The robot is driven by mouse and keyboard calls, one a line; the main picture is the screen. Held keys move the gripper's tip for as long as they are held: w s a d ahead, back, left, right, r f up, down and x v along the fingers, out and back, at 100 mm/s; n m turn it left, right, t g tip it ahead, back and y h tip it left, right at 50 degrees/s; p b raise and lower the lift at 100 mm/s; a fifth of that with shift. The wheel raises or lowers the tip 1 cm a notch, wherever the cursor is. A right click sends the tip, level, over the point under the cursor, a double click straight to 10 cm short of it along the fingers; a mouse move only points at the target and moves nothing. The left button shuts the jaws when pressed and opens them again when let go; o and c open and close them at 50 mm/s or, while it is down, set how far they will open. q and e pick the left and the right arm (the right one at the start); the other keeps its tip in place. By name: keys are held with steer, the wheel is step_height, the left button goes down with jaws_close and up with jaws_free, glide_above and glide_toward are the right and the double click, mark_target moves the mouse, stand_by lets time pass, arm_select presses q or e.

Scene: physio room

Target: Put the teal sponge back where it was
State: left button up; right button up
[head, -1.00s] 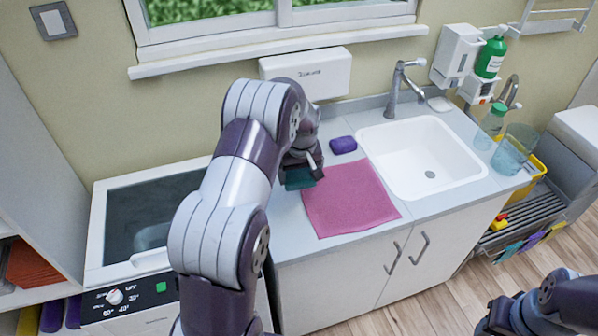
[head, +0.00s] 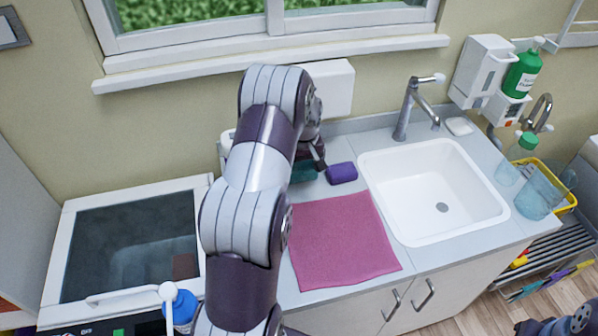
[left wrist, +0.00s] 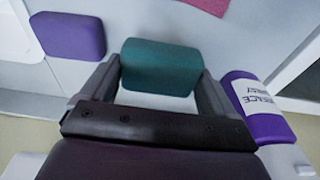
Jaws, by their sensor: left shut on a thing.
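The teal sponge (left wrist: 162,66) is between the fingers of my left gripper (left wrist: 160,85), which is shut on it, in the left wrist view. In the head view only a bit of the teal sponge (head: 303,171) shows, beside my left gripper (head: 312,160) at the back of the counter, left of a purple sponge (head: 341,173). The purple sponge also shows in the left wrist view (left wrist: 68,35), apart from the teal one. I cannot tell whether the teal sponge touches the counter. My right gripper's fingers are out of view; only a bit of my right arm shows at the bottom right.
A pink cloth (head: 340,240) lies on the counter in front of the sponges. The white sink (head: 435,185) and tap (head: 405,110) are to the right. A purple labelled container (left wrist: 258,108) stands close beside my gripper.

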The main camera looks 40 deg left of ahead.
mark_target(298, 177)
arm_select(q)
steer(key=f, duration=0.2)
steer(key=f+p, duration=0.1)
steer(key=f, duration=0.1)
steer(key=shift+s+a, duration=0.25)
steer(key=shift+a, duration=0.15)
steer(key=shift+w+a+f, duration=0.1)
steer(key=shift+w+f, duration=0.1)
steer(key=shift+f, duration=0.2)
steer(key=o, duration=0.7)
steer(key=shift+s, duration=0.1)
steer(key=shift+c, duration=0.2)
